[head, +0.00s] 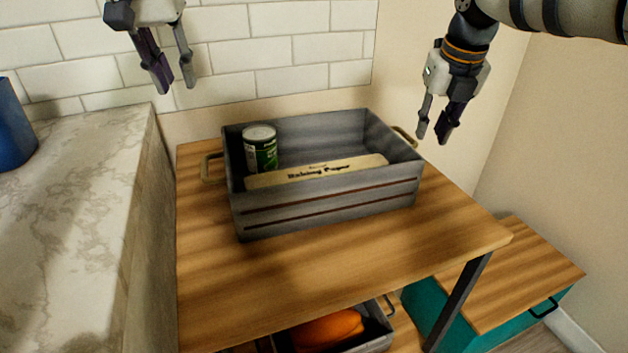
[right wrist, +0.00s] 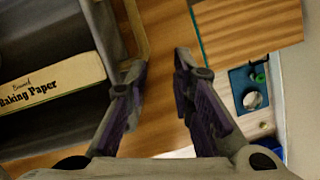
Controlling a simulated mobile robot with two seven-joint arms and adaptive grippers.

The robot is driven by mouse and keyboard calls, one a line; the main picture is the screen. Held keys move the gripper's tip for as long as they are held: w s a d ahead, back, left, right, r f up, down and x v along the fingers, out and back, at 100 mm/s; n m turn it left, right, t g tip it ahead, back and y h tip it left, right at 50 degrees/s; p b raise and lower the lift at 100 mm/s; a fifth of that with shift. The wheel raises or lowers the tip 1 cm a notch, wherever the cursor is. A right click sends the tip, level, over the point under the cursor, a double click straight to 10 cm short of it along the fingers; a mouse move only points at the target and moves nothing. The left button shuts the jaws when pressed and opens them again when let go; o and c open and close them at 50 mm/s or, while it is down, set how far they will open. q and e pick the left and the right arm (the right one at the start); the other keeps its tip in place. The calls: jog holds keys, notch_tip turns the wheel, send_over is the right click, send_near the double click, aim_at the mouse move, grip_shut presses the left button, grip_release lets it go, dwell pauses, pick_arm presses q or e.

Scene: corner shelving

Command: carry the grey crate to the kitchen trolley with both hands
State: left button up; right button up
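The grey crate (head: 330,205) stands on a wooden-topped table, with a green can (head: 261,150) and a long baking paper box (head: 315,171) inside. It has a brass-coloured handle at its left end (head: 207,167) and another at its right end (head: 405,136). My left gripper (head: 174,88) is open and empty, above and left of the crate. My right gripper (head: 433,138) is open and empty, near and a little right of the right handle. In the right wrist view, the open fingers (right wrist: 160,75) show beside the crate's handle (right wrist: 136,28). I cannot see the kitchen trolley for certain.
The wooden tabletop (head: 330,270) is clear in front of the crate. A marble counter (head: 75,215) borders it at left, with a blue container (head: 12,125). Below is another grey crate (head: 378,335) with an orange thing. A teal cabinet (head: 535,275) stands at right.

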jog(key=v, duration=1.2)
